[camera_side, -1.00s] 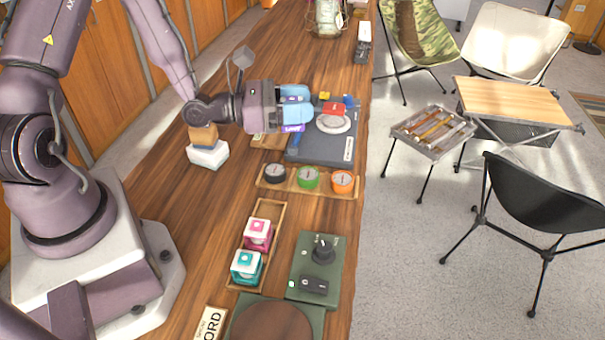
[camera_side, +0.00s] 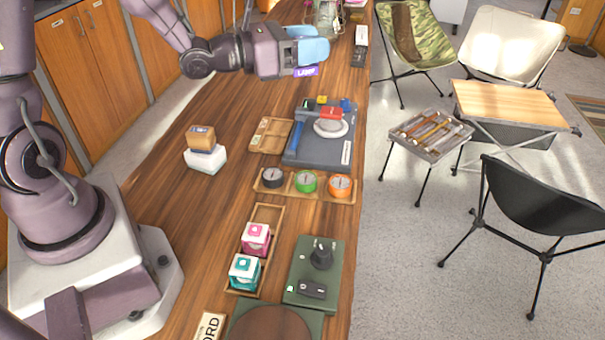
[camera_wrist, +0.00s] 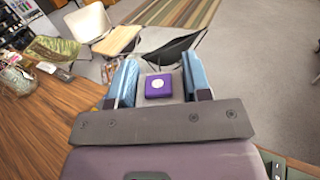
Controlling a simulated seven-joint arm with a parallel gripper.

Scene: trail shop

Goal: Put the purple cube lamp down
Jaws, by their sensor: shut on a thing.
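My gripper (camera_side: 312,52) is at the back of the counter in the side view, raised above the wooden top. Its blue fingers are shut on the purple cube lamp (camera_side: 306,71). In the side view only a lower strip of the lamp with lettering shows; the fingers hide the rest. In the wrist view the lamp (camera_wrist: 159,84) shows its purple top with a white round spot, between the two blue fingers (camera_wrist: 156,82).
A wooden tray (camera_side: 263,212) holds a pink and a teal cube lamp. An empty-looking divided tray (camera_side: 284,136) lies left of a grey board (camera_side: 318,150). A compass rack (camera_side: 322,197) stands nearer. A glass jar (camera_side: 326,14) stands at the back.

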